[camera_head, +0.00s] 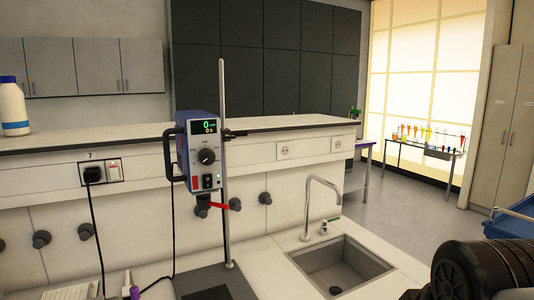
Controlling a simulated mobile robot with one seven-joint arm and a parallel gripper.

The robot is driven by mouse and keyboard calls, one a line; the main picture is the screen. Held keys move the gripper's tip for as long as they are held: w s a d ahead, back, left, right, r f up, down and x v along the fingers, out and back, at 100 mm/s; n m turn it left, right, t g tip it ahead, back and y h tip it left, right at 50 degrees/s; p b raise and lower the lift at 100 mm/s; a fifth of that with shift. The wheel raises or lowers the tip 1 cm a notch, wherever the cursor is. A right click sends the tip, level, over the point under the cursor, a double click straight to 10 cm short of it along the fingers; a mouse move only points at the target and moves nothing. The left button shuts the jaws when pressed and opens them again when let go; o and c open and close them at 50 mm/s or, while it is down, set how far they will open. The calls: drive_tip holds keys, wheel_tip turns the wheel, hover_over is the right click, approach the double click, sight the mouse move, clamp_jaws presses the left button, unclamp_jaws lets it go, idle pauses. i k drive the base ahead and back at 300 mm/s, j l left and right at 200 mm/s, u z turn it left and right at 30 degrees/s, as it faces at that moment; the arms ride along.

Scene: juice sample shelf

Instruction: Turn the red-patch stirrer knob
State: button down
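The overhead stirrer (182,152) is a blue box with a grey front, clamped on an upright metal rod (223,90). A small red patch shows at the lower left of the front panel. A red strip (219,206) shows beneath the housing. My gripper's fingers are not in view. A black jointed part of my arm fills the lower right corner, well apart from the stirrer.
A metal sink (340,262) with a tall tap (308,205) lies right of the rod. A raised shelf (100,139) runs behind the stirrer, with a white bottle (13,107) at left. A black plug (93,174) and cable hang left. Round black fittings line the wall.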

sight(206, 157)
drive_tip(key=j+u, duration=0.15)
drive_tip(key=u, duration=0.9)
drive_tip(key=l, duration=0.15)
